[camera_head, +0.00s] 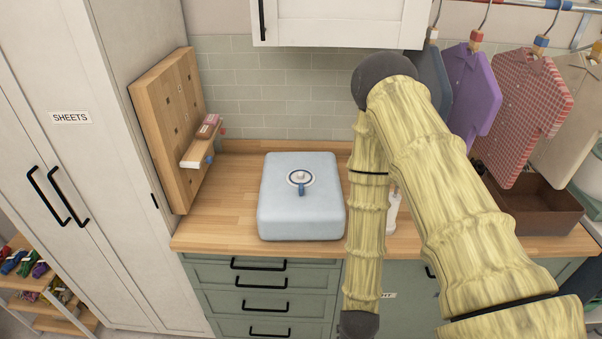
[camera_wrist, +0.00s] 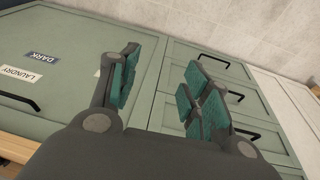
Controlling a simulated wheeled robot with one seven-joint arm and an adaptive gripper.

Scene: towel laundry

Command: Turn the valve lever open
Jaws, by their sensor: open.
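A pale blue box (camera_head: 301,218) with rounded edges sits on the wooden counter. On its top is a round white dial with a dark ring, and a small blue valve lever (camera_head: 301,190) points from it toward the front. My gripper (camera_wrist: 158,88) is open and empty in the wrist view, with teal pads on its fingers. It faces the green cabinet fronts below the counter, apart from the box and lever. In the head view my arm hangs down right of the box and the gripper's fingers are out of frame. The lever is not in the wrist view.
A wooden pegboard (camera_head: 165,130) with a small shelf stands left of the box. Shirts (camera_head: 530,110) hang at the right above a brown bin (camera_head: 535,208). A white wall cabinet (camera_head: 340,22) is overhead. Green drawers (camera_head: 262,283) are below. Counter around the box's left is clear.

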